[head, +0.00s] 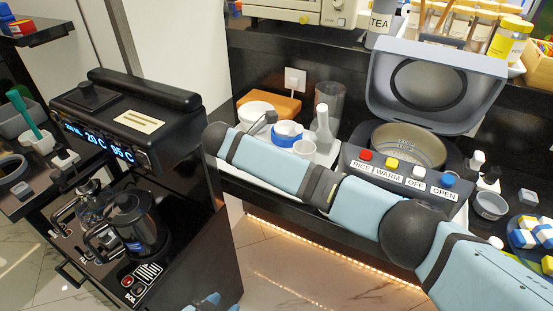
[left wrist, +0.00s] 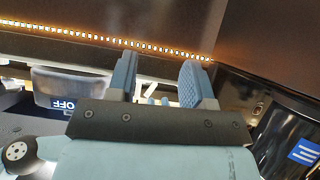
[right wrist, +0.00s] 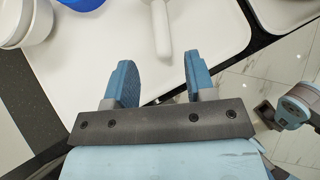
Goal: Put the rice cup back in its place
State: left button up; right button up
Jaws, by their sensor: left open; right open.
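A small grey cup (head: 491,205), which may be the rice cup, stands on the dark counter right of the rice cooker (head: 402,150), whose lid is up. My left gripper (head: 212,303) shows at the bottom edge of the head view, low and in front of the counter, open and empty. My right gripper (right wrist: 160,85) is open and empty above the tray's edge; my right arm hides it in the head view.
The coffee machine (head: 130,120) with a dark jug (head: 137,225) stands at left. A tray of blue, white and yellow pieces (head: 530,240) sits at far right. The floor between counters is clear.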

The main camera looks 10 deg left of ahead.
jog(key=shift+v, duration=1.5)
